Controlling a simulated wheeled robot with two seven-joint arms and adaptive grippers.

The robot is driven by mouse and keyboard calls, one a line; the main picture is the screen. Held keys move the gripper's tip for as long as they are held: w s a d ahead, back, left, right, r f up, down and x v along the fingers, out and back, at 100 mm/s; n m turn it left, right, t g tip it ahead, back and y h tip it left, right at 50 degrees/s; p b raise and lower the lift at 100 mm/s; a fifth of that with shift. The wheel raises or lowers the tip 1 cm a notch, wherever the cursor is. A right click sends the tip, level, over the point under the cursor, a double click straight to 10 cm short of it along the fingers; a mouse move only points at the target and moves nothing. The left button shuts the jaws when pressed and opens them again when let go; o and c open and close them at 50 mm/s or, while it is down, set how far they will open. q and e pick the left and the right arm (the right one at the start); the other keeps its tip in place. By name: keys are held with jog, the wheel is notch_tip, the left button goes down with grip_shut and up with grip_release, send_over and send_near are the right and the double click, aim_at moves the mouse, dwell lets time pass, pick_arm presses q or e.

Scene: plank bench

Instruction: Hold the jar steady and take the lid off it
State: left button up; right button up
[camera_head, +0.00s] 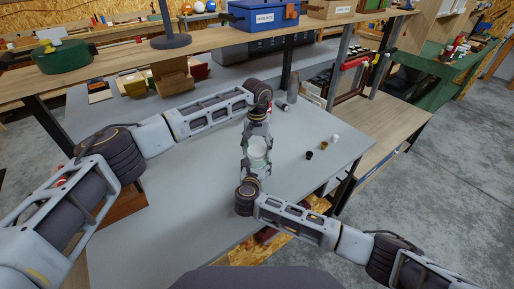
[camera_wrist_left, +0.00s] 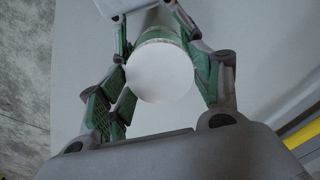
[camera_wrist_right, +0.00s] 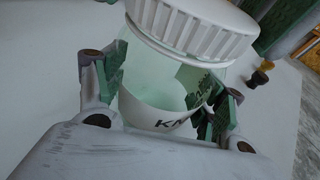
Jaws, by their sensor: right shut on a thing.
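The jar (camera_head: 257,158) is pale green glass and stands on the grey bench; it fills the middle of the right wrist view (camera_wrist_right: 150,85), with part of a dark-lettered label showing. Its white ribbed lid (camera_wrist_right: 195,28) sits on top. My right gripper (camera_wrist_right: 162,98) is shut on the jar body, one finger on each side; in the head view it is on the near side (camera_head: 251,178). My left gripper (camera_wrist_left: 163,88) is open above the jar, its green pads on either side of the round white lid (camera_wrist_left: 160,72). In the head view the left gripper (camera_head: 257,128) hides most of the lid.
A grey cylinder (camera_head: 292,88) stands behind. A wooden shelf with a blue bin (camera_head: 264,16) crosses above the back. The bench's right front is clear.

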pick_arm(q)
jog(key=c, duration=0.5)
jog(key=shift+n, duration=0.3)
